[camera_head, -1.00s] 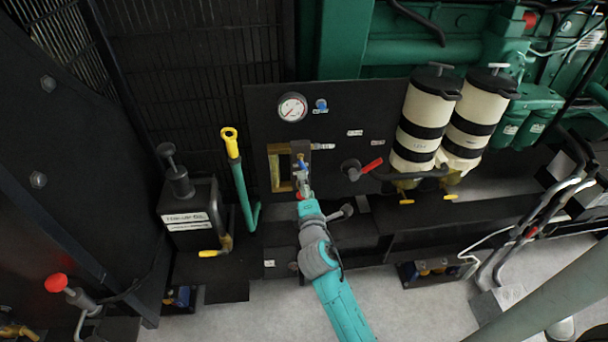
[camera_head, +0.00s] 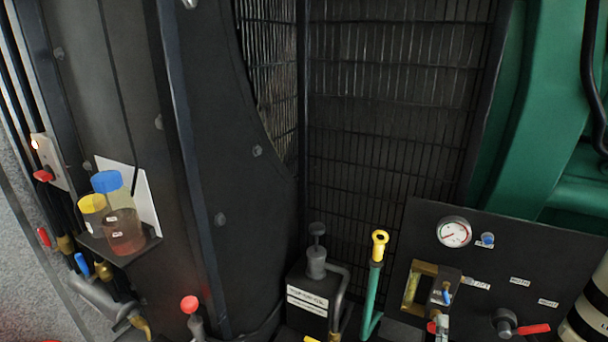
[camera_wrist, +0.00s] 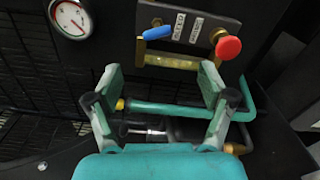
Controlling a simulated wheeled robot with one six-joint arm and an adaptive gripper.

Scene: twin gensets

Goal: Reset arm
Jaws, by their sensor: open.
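My gripper (camera_wrist: 160,76) is open in the wrist view, its two grey-green fingers spread wide with nothing held between them. Beyond the fingers is a yellow sight glass (camera_wrist: 171,61) with a blue handle (camera_wrist: 157,33) and a red knob (camera_wrist: 228,47). A teal lever (camera_wrist: 182,109) with a yellow end crosses the picture behind the fingers; its distance from them is hard to tell. In the head view the sight glass (camera_head: 411,288) and the upright teal lever (camera_head: 370,297) are at the lower right. I cannot make out my gripper there.
A dial gauge (camera_head: 454,232) and a red-handled valve (camera_head: 506,323) are on the black panel (camera_head: 480,275). A labelled black box (camera_head: 308,305) and a red knob (camera_head: 189,304) stand to the left. Capped sample jars (camera_head: 123,232) sit on a shelf at far left.

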